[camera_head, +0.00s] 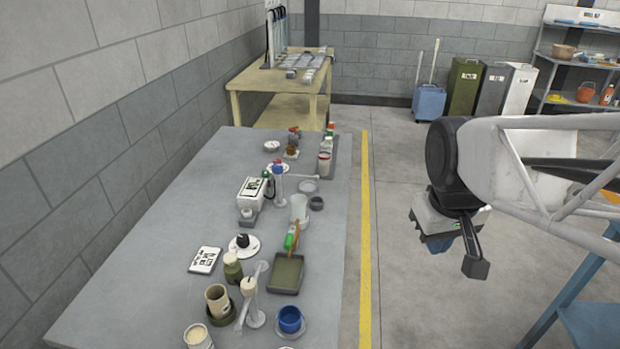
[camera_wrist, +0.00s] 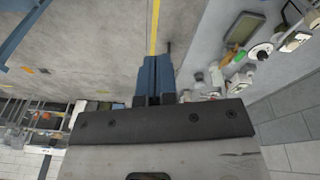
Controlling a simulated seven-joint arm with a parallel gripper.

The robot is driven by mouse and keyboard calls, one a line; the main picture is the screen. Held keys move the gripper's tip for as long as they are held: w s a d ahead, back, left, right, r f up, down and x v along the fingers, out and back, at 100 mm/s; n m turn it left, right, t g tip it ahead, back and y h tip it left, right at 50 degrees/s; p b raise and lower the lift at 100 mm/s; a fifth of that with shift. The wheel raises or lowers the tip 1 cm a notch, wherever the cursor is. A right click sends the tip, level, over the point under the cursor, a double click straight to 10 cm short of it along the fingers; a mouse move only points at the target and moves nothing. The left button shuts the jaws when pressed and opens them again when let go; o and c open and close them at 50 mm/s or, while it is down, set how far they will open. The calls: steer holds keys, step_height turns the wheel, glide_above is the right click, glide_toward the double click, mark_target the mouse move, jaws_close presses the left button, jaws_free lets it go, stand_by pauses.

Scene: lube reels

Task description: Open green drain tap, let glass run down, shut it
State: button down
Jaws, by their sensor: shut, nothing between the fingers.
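My gripper (camera_head: 440,244) hangs over the floor to the right of the grey table, well apart from everything on it. Its blue fingers are together and empty in the wrist view (camera_wrist: 156,78). A green part with an orange-brown piece (camera_head: 291,240) lies beside the olive tray (camera_head: 286,275); it also shows in the wrist view (camera_wrist: 235,56). A pale translucent cylinder, perhaps the glass (camera_head: 299,207), stands just behind it. Another small green part (camera_head: 268,186) is at the white box. I cannot tell which green part is the drain tap, nor see any liquid level.
The grey table (camera_head: 150,290) is crowded along its right side with cups, jars, a white box (camera_head: 254,193) and a white stand (camera_head: 257,295). A blue cup (camera_head: 290,319) is near the front. Bare floor with a yellow line (camera_head: 365,250) separates table and gripper.

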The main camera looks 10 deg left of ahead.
steer(key=w+a+n, duration=0.4)
steer(key=w+a, duration=0.3)
steer(key=n+g+h, duration=0.1)
steer(key=n+g, duration=0.1)
steer(key=n, duration=0.4)
glide_above(290, 236)
steer(key=s+d, duration=0.3)
steer(key=d, duration=0.2)
step_height(290, 236, down, 5)
steer(key=w+a+f+n, duration=0.1)
steer(key=a+f+n, duration=0.1)
steer(key=a, duration=0.4)
steer(key=w+a+f+n+h, duration=0.1)
steer(key=w+a+f+n, duration=0.1)
steer(key=a, duration=0.4)
steer(key=shift+a+f+n, duration=0.3)
steer(key=shift+a+f, duration=0.05)
steer(key=shift+f, duration=0.1)
steer(key=shift+f, duration=0.15)
steer(key=shift+d+f, duration=0.9)
steer(key=shift+f, duration=1.05)
steer(key=shift+d+f, duration=0.85)
steer(key=shift+f, duration=1.15)
steer(key=shift+d+f, duration=0.9)
steer(key=shift+f, duration=1.05)
